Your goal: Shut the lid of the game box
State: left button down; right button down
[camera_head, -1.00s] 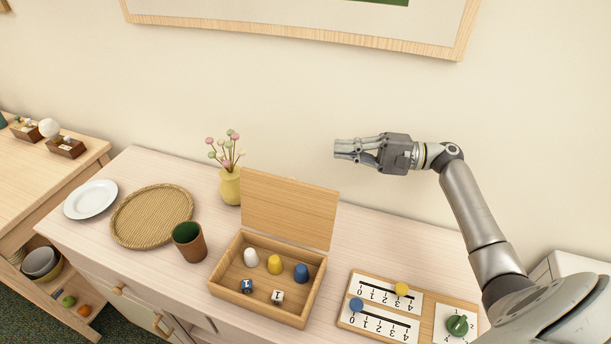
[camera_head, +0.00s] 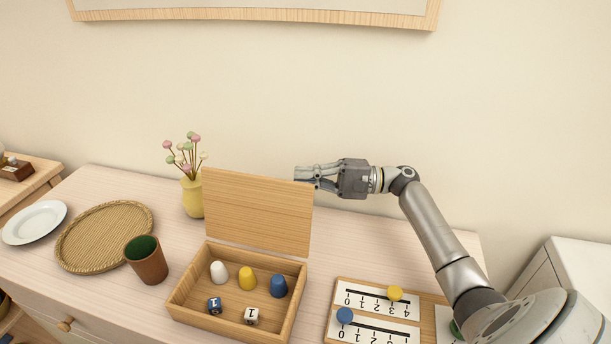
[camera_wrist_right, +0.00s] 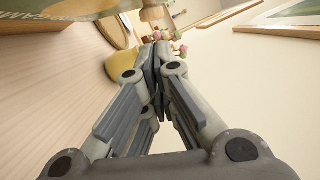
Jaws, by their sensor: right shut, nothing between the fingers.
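The wooden game box (camera_head: 193,324) stands on the sideboard with its lid (camera_head: 258,212) open and upright at the back edge. Inside the box are a white, a yellow and a blue peg piece and two dice. My right gripper (camera_head: 300,177) is shut and empty. In the head view its fingertips appear at the lid's upper right corner, seemingly just behind it; I cannot tell if they touch. In the right wrist view the closed fingers (camera_wrist_right: 157,62) point along the sideboard towards the flower vase, and a wooden panel with lettering, likely the lid, shows at upper left. My left gripper is not in view.
A yellow vase with flowers (camera_head: 192,196) stands left of the lid. A brown cup (camera_head: 147,264), a woven tray (camera_head: 66,254) and a white plate (camera_head: 33,222) are further left. A scoreboard (camera_head: 374,329) with knobs lies right of the box. The wall is close behind.

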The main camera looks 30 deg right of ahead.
jog(key=p+x, duration=0.1)
jog(key=x, duration=0.6)
jog(key=shift+p, duration=0.35)
